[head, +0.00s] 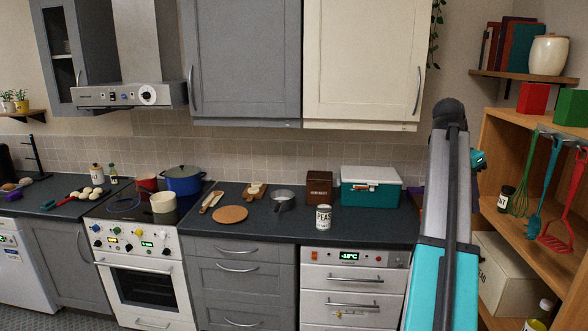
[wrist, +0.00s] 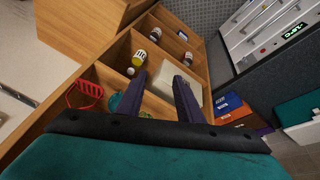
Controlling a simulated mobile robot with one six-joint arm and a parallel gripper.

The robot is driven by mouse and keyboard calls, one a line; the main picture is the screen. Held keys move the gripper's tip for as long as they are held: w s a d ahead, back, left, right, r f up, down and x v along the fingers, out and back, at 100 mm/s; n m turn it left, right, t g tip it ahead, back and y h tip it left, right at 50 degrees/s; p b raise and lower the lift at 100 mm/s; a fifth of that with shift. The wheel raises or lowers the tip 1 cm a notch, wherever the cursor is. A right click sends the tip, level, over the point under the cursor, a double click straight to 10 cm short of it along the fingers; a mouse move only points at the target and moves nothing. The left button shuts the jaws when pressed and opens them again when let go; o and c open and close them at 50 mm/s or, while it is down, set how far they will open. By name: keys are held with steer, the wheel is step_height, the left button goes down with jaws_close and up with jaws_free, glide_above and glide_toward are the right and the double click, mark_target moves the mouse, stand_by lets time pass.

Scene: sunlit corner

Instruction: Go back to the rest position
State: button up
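My arm (head: 450,220) rises on the right side of the head view, in front of the counter's right end and beside the wooden shelf. In the head view my gripper is mostly hidden behind the arm; only a small teal part (head: 479,160) shows. In the wrist view my gripper (wrist: 161,78) has its two dark purple fingers apart, with nothing held between them. Beyond the fingers lies the open wooden shelf unit (wrist: 112,70) with a cream box (wrist: 178,80) in it.
The shelf unit (head: 496,130) stands close right of the arm, with hanging utensils (head: 557,225) and a cream bread box (head: 508,275). A teal cool box (head: 370,195) and a peas can (head: 324,217) stand on the counter. Cabinets (head: 365,60) hang above.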

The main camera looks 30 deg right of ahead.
steer(key=w+a+f+n+g+y+b, duration=0.15)
steer(key=w+a+f, duration=0.4)
steer(key=f, duration=0.65)
steer(key=w+a+f+n+b, duration=0.15)
steer(key=w+a+f, duration=0.25)
steer(key=a+f, duration=0.55)
steer(key=w+a+f+n+g+y+b, duration=0.15)
steer(key=w+a+f, duration=0.3)
steer(key=f, duration=1.05)
steer(key=a+f+n+b, duration=0.1)
steer(key=a+f+n, duration=0.2)
steer(key=a+f, duration=0.8)
steer(key=s+a+f+n+b, duration=0.1)
steer(key=s+a+f+n, duration=0.1)
steer(key=s+a+f, duration=0.45)
steer(key=s+a+f+n+g+b, duration=0.1)
steer(key=a+f, duration=0.3)
steer(key=f, duration=0.6)
steer(key=s+a+f+n+b, duration=0.1)
steer(key=s+a+f+n, duration=0.15)
steer(key=a+f, duration=0.45)
steer(key=s+a+f+n+b, duration=0.1)
steer(key=s+a+f+n, duration=0.2)
steer(key=s+a+f, duration=0.2)
steer(key=s+a+f+n, duration=0.3)
steer(key=s+a+f, duration=0.2)
steer(key=s+f, duration=0.4)
steer(key=shift+s+a+t+y+b, duration=0.15)
steer(key=shift+s+t+y+b, duration=0.2)
steer(key=shift+s, duration=1.5)
